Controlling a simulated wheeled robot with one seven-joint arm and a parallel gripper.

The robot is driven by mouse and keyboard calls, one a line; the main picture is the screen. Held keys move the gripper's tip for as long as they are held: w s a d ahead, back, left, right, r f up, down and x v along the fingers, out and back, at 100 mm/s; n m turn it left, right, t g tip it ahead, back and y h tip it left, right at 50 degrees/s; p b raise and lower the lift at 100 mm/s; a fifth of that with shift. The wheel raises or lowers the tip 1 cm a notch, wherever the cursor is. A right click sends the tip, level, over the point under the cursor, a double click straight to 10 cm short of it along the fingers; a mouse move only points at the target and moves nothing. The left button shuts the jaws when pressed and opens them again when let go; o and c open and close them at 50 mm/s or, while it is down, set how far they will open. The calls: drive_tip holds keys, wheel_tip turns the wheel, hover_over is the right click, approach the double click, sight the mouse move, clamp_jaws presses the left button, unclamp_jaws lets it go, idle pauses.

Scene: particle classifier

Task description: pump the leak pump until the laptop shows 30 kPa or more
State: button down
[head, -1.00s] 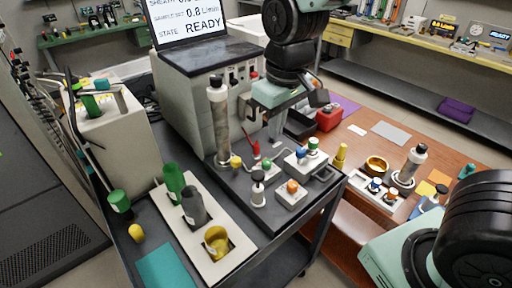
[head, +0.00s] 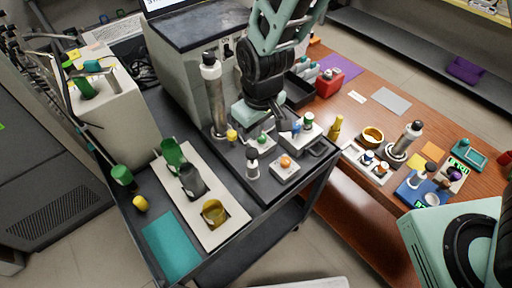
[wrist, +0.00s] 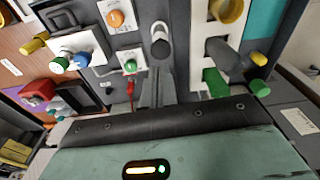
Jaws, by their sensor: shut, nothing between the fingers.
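A small upright cylinder with a black top (head: 252,163), which looks like the leak pump, stands on the dark cart top. It also shows in the wrist view (wrist: 160,40), just beyond the fingertips. My gripper (head: 288,124) is low over the cart, behind and right of this cylinder. In the wrist view my gripper (wrist: 156,72) is shut and empty, its fingers apart from the cylinder. Only the bottom edge of the laptop screen (head: 160,5) shows, at the top, so no pressure reading can be read.
A green-button box (head: 262,141), an orange-button box (head: 285,168) and a two-knob box (head: 299,131) stand close around. A tall metal column (head: 214,100) rises at left. A white tray (head: 226,228) holds several bottles and cups. The grey instrument (head: 185,60) stands behind.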

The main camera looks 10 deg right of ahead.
sight(255, 154)
drive_tip(key=shift+f, duration=0.1)
drive_tip(key=f+b, duration=0.5)
drive_tip(key=f, duration=0.1)
drive_tip(key=shift+w+a+f+b, duration=0.2)
drive_tip(key=shift+w+f+b, duration=0.1)
drive_tip(key=shift+f+b, duration=0.1)
wheel_tip(255, 154, down, 4)
drive_tip(key=b, duration=0.2)
drive_tip(key=shift+r+b, duration=0.2)
drive_tip(key=shift+b, duration=0.1)
drive_tip(key=shift+r, duration=0.15)
drive_tip(key=shift+s+d+r, duration=0.1)
drive_tip(key=shift+s+r, duration=0.05)
drive_tip(key=shift+s+d+r+p, duration=0.2)
drive_tip(key=shift+s+d+p, duration=0.1)
drive_tip(key=shift+s+d, duration=0.2)
drive_tip(key=shift+s+d+r+p, duration=0.25)
drive_tip(key=shift+s+d, duration=0.1)
drive_tip(key=shift+s, duration=0.2)
